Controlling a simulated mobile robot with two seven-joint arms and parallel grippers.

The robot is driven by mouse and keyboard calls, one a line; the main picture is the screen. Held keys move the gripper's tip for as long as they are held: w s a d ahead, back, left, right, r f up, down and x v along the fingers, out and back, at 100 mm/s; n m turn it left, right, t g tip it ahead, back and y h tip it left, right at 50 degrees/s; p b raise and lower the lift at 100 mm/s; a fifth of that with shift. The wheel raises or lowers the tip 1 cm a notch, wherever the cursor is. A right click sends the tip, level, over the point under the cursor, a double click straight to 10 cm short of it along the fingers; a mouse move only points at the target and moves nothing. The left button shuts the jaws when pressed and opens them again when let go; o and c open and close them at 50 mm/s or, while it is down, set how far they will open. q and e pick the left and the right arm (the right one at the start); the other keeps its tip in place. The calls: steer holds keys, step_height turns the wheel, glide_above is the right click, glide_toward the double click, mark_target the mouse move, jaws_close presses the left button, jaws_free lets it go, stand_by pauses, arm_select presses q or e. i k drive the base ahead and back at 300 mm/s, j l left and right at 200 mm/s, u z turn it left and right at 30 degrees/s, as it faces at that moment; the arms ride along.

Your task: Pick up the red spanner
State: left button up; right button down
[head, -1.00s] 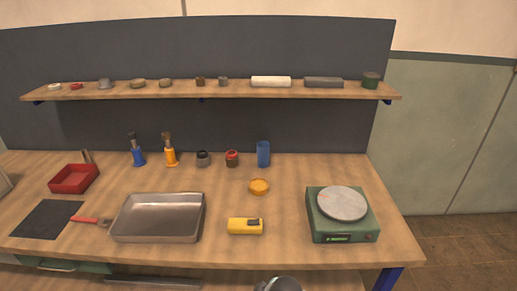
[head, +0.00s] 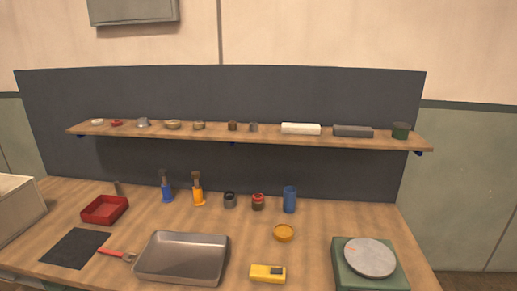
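A tool with a red handle (head: 112,252), which looks like the red spanner, lies on the wooden workbench (head: 215,220) at the left. Its greyish head points right and lies close to the left edge of the metal tray (head: 182,257). The red handle end is near the dark mat (head: 75,248). Neither of my grippers shows in the head view.
A red bin (head: 105,209), blue and orange bottles (head: 198,190), small jars, a blue cup (head: 290,199) and a yellow dish (head: 283,232) stand behind. A yellow device (head: 268,273) and a green scale (head: 352,272) are right. A shelf (head: 260,139) with small items hangs above.

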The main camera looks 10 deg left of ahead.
mark_target(125, 256)
steer(key=u, duration=1.3)
steer(key=i+l+u, duration=0.15)
steer(key=i+u, duration=0.2)
steer(key=i, duration=0.1)
